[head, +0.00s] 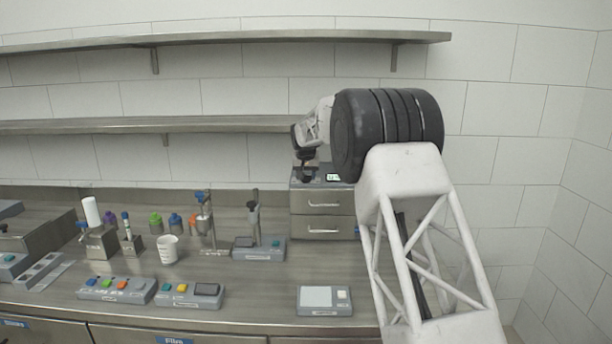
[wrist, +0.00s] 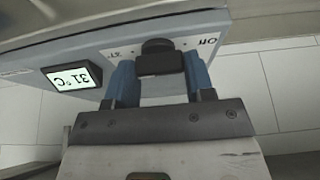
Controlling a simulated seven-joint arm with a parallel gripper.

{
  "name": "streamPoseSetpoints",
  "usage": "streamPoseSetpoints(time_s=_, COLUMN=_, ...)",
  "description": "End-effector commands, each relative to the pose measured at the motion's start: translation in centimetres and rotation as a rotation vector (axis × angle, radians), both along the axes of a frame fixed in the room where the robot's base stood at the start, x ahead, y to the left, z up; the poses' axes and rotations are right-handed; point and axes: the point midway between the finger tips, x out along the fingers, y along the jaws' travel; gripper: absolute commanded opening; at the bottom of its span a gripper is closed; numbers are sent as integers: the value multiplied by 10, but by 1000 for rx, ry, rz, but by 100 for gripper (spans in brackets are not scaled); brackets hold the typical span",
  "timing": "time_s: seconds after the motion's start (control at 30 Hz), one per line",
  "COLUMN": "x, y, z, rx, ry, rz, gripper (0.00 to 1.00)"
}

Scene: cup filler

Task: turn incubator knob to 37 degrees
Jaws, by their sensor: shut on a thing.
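The incubator's grey panel (wrist: 95,52) shows upside down in the wrist view. Its lit display (wrist: 72,77) appears to read 31 °C. The dark knob (wrist: 158,57) lies between the two blue-grey fingers of my gripper (wrist: 160,78), which is shut on it. An "Off" mark is to the knob's right and a mark that looks like 37 to its left, both inverted. In the head view my gripper (head: 305,172) points down at the top of the drawer unit, where the small display (head: 333,177) shows. The knob is hidden there.
The drawer unit (head: 322,222) stands at the back right of the bench. A device with a post (head: 258,248) is left of it, and a scale-like device (head: 324,300) is in front. A white cup (head: 167,249) and several bottles are farther left. A shelf (head: 150,126) runs behind.

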Motion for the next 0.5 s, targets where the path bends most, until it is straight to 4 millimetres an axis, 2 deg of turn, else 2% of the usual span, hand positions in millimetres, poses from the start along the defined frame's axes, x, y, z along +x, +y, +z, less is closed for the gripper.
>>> streamPoseSetpoints(time_s=0.5, x=0, y=0, z=1, rx=1, ry=-1, rz=-33, gripper=25)
